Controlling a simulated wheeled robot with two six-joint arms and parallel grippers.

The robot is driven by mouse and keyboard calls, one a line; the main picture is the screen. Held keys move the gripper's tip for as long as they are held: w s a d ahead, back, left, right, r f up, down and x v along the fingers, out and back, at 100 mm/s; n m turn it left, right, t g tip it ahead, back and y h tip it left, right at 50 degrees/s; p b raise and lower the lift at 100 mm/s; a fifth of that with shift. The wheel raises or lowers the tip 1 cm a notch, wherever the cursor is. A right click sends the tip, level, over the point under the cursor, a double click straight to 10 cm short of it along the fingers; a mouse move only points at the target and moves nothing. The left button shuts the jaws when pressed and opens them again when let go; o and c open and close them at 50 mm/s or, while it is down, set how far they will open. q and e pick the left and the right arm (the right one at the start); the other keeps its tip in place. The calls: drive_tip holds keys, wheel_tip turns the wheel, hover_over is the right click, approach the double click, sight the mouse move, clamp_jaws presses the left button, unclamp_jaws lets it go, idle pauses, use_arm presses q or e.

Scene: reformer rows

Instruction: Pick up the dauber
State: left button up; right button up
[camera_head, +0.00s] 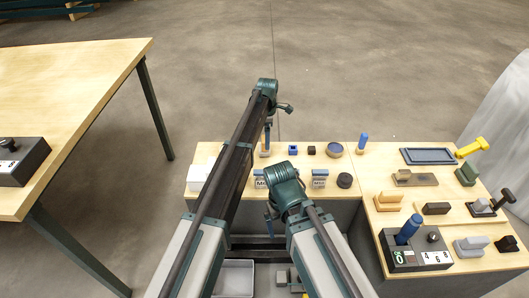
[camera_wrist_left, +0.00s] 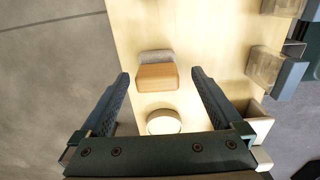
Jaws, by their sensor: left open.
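In the left wrist view a small wooden block with a grey pad (camera_wrist_left: 156,76), which looks like the dauber, lies on the pale wooden table between and just beyond my fingertips. My left gripper (camera_wrist_left: 160,80) is open and empty, one finger on each side of it, apart from it. In the head view my left arm hides most of this spot and the gripper itself; only a sliver of an orange and blue thing (camera_head: 265,151) shows beside the wrist. My right arm is folded in the middle of the head view, and its jaws cannot be made out.
A round pale disc (camera_wrist_left: 164,122) lies nearer the palm. Clear boxes with blue parts (camera_wrist_left: 266,66) stand at the right of the wrist view. In the head view a blue-handled tool (camera_head: 362,141) and a round tin (camera_head: 335,150) stand on the table. Floor lies beyond its edge.

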sight(264, 145)
use_arm(q)
drive_tip(key=shift+w+a+f+b, duration=0.1)
drive_tip(key=shift+a+f+b, duration=0.1)
drive_tip(key=shift+f+b, duration=0.7)
drive_tip(key=shift+w+a+f+b, duration=0.1)
drive_tip(key=shift+a+f+b, duration=0.05)
drive_tip(key=shift+f+b, duration=0.7)
drive_tip(key=shift+a+f+b, duration=0.2)
drive_tip(key=shift+f+b, duration=0.65)
drive_tip(key=shift+f, duration=0.05)
drive_tip(key=shift+r, duration=0.1)
drive_tip(key=c, duration=1.3)
wheel_tip(264, 145, up, 10)
drive_tip(key=p, duration=1)
drive_tip(key=shift+r, duration=0.1)
